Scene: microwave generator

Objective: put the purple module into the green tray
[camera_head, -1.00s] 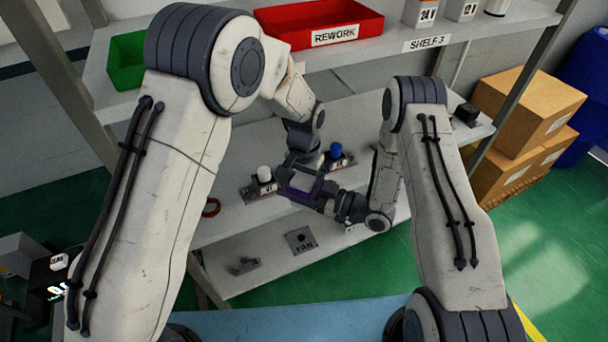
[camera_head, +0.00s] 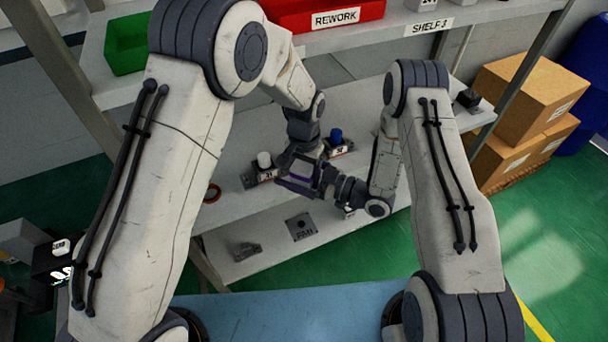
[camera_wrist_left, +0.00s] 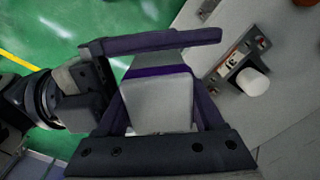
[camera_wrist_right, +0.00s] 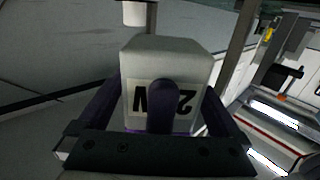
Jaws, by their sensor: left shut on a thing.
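The purple module (camera_wrist_left: 158,105) is a pale grey box with a purple band, between the fingers of my left gripper (camera_wrist_left: 158,82). In the right wrist view the module (camera_wrist_right: 172,62) shows an upside-down label, partly covered by a dark finger. My left gripper (camera_head: 297,172) is shut on it above the lower shelf. My right gripper (camera_head: 318,184) meets it from the right, its fingers around the module. A gap shows between one right finger and the module, so it looks open. The green tray (camera_head: 126,58) stands on the upper shelf at the left.
A red REWORK bin (camera_head: 290,22) stands right of the green tray. A white-capped module (camera_head: 264,160) and a blue-capped module (camera_head: 336,136) stand on the shelf close behind my grippers. A FAN plate (camera_head: 301,227) lies on the lowest shelf. Cardboard boxes (camera_head: 515,100) are at the right.

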